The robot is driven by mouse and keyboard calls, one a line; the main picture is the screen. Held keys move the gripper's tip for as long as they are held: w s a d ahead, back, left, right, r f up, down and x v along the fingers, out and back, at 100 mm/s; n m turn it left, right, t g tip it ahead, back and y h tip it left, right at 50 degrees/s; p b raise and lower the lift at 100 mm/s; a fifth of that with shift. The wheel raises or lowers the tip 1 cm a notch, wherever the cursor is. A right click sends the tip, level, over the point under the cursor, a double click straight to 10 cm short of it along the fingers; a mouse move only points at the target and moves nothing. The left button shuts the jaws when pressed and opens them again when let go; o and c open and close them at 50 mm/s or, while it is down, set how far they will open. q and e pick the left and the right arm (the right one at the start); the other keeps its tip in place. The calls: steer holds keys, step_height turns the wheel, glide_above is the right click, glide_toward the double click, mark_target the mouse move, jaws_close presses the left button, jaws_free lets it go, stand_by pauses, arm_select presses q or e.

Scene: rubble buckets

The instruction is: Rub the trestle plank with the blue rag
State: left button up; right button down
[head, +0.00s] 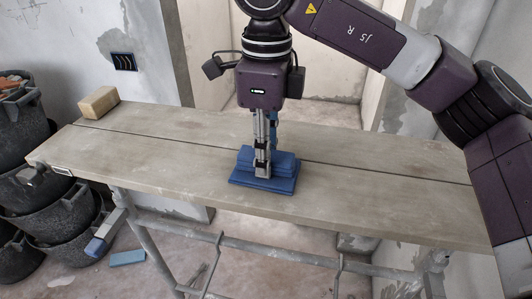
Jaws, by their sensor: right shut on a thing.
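The trestle plank (370,185) runs across the view on a metal trestle, with a dark lengthwise gap in its top. The blue rag (281,184) is folded and lies on the plank near the middle. My right gripper (263,167) points down and is shut on the rag's upper fold. The rag's lower layer rests on the plank's surface. The gripper's fingers hide part of the rag. My left gripper is not in view.
A tan block (99,102) sits on the plank's far left end. Black buckets (62,215) of rubble are stacked on the floor at the left. A blue piece (127,258) lies on the floor below. The plank's right part is clear.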

mark_target(241, 152)
steer(key=shift+w+a+p, duration=0.3)
steer(key=shift+a+p, duration=0.05)
steer(key=shift+a, duration=0.6)
steer(key=shift+w+a+p, duration=0.25)
steer(key=shift+a+p, duration=0.05)
steer(key=shift+a, duration=0.6)
steer(key=shift+a+f, duration=0.2)
steer(key=shift+a, duration=0.1)
steer(key=shift+w+r+p, duration=0.25)
steer(key=shift+r+p, duration=0.3)
steer(key=shift+r, duration=0.2)
steer(key=shift+s, duration=0.1)
